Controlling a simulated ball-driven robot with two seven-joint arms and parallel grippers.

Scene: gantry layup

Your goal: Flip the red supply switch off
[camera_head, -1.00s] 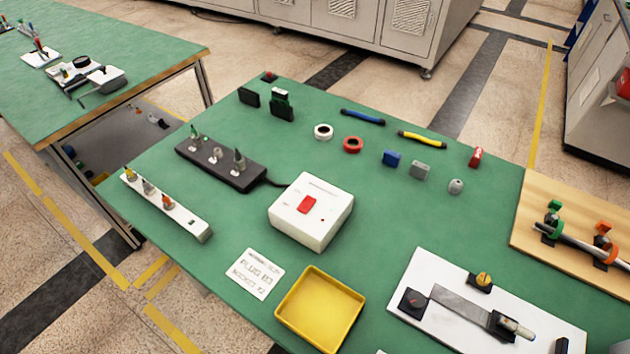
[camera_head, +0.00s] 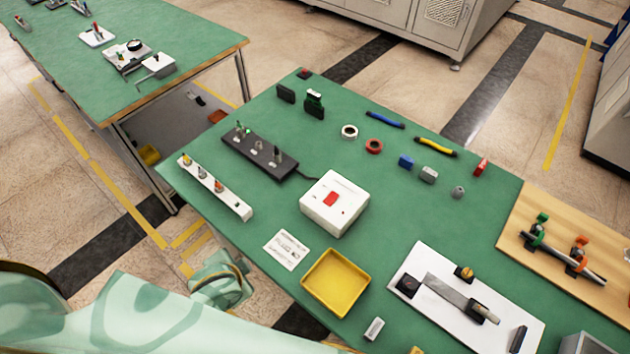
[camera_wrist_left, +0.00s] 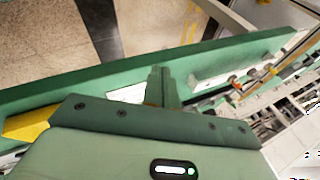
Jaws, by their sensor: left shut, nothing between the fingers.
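Which way the rocker is tipped is too small to tell. My left arm comes in from the lower left in the head view, beside the table's near edge, and its fingers cannot be made out there. In the left wrist view my left gripper (camera_wrist_left: 160,84) is shut and empty by the table's edge, apart from the switch. My right gripper is in neither view.
A black strip (camera_head: 233,139) with connectors and a white strip (camera_head: 236,208) stand left of the box. A yellow tray (camera_head: 361,261) and a printed card (camera_head: 286,250) lie in front. A white fixture plate (camera_head: 415,312) is at the right. Coloured small parts lie behind.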

